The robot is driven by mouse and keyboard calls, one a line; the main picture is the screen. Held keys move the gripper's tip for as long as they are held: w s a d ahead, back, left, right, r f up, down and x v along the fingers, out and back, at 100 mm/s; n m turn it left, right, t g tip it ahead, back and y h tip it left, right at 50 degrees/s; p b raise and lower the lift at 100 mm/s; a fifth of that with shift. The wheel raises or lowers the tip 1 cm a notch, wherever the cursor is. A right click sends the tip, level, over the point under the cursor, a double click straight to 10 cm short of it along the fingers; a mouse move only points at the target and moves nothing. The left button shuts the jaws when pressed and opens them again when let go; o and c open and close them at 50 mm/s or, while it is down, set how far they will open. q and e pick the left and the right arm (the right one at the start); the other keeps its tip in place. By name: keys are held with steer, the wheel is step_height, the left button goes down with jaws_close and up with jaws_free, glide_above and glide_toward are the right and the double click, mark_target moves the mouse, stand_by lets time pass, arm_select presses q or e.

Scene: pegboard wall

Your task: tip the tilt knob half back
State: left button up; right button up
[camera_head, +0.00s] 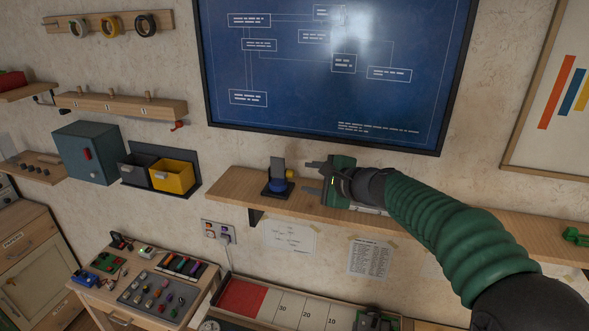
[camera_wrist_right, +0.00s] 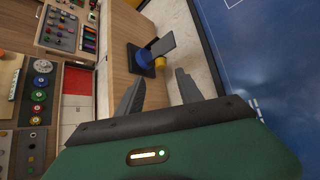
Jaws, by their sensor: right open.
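The tilt knob (camera_head: 290,173) is a small yellow knob on the right side of a small stand with a grey upright plate (camera_head: 277,168), a blue round part (camera_head: 279,186) and a dark base. The stand is on the wooden wall shelf. In the right wrist view the yellow knob (camera_wrist_right: 160,63) lies just beyond the fingertips, with the tilted grey plate (camera_wrist_right: 162,45) behind it. My right gripper (camera_head: 311,177) is open, its two grey fingers spread and empty, just right of the knob. A gap shows between fingers and knob. My left gripper is not seen.
The shelf (camera_head: 225,184) runs beneath the blue-print screen (camera_head: 290,60). Left of it are a yellow bin (camera_head: 173,177) and a teal box (camera_head: 88,152). A dark green thing (camera_head: 375,321) at the bottom edge is cut off and unclear. The shelf left of the stand is clear.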

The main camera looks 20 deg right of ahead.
mark_target(292, 175)
steer(key=w+f, duration=0.1)
steer(key=w, duration=0.1)
steer(key=w+f+p, duration=0.1)
steer(key=w, duration=0.1)
steer(key=w+f+p, duration=0.1)
steer(key=w, duration=0.1)
steer(key=shift+w, duration=0.25)
steer(key=shift+w+a+f, duration=0.1)
steer(key=shift+w+a, duration=0.2)
steer(key=shift+a, duration=0.8)
steer(key=shift+c, duration=2.1)
steer(key=shift+d+f, duration=0.1)
steer(key=shift+d, duration=0.4)
jaws_close()
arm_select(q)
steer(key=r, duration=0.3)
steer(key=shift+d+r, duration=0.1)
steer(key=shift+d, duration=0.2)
